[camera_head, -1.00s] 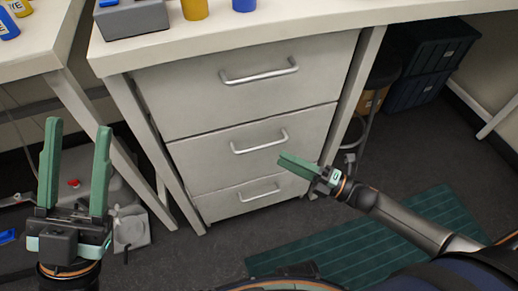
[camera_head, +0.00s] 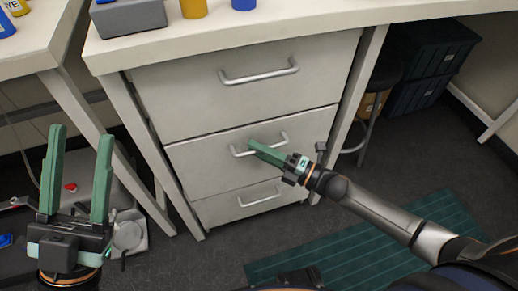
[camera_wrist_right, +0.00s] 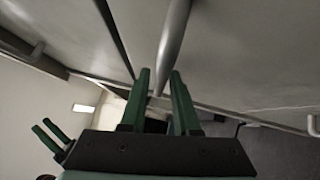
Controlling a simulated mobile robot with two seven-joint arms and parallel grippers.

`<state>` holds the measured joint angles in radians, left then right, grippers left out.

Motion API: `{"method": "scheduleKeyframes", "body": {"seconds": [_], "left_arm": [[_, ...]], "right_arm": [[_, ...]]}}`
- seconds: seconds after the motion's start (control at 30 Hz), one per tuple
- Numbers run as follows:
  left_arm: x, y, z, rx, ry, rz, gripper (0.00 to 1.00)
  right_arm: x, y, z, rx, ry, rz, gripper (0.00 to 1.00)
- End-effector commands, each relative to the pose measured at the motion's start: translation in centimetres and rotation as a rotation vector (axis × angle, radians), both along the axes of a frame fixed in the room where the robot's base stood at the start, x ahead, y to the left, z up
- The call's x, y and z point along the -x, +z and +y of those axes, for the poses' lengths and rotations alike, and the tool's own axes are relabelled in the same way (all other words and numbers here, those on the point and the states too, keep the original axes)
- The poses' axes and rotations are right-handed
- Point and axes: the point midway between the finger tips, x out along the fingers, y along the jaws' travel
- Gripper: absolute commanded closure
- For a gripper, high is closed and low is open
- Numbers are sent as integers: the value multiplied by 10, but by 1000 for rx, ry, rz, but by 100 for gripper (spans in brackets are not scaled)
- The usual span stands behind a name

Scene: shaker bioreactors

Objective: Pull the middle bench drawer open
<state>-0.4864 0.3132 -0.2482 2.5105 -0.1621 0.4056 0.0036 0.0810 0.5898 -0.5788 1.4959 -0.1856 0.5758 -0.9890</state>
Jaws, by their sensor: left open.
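The middle bench drawer (camera_head: 205,160) is flush with the drawers above and below in the head view. Its silver bar handle (camera_head: 278,138) is partly covered by my right gripper (camera_head: 253,147), whose green fingertips are at the handle's middle. In the right wrist view, the right gripper's fingers (camera_wrist_right: 160,90) are apart, with a metal handle bar (camera_wrist_right: 172,55) running into the gap between them. I see clear space beside the bar, so it is not clamped. My left gripper (camera_head: 80,145) is open and empty, pointing up, left of the drawer unit.
The top drawer (camera_head: 180,90) and bottom drawer (camera_head: 220,207) look closed. A bench leg (camera_head: 150,165) stands left of the drawers. A grey box (camera_head: 128,17) sits on the benchtop (camera_head: 300,22). A stool (camera_head: 375,95) and dark crates (camera_head: 430,60) stand right. A green mat (camera_head: 400,240) lies on the floor.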

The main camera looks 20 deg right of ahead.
Motion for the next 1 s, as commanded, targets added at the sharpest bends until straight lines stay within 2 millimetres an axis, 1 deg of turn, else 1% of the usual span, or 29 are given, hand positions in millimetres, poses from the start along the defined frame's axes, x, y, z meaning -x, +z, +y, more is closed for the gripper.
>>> {"method": "scheduleKeyframes", "body": {"seconds": [0.03,0.23,1.0], "left_arm": [[0,0,0,0,0,0,50],[0,0,0,0,-1,-1,50],[0,0,0,0,-1,-2,50]], "right_arm": [[0,0,0,0,0,0,77],[0,0,0,0,0,0,99],[0,0,0,1,0,1,100]]}}
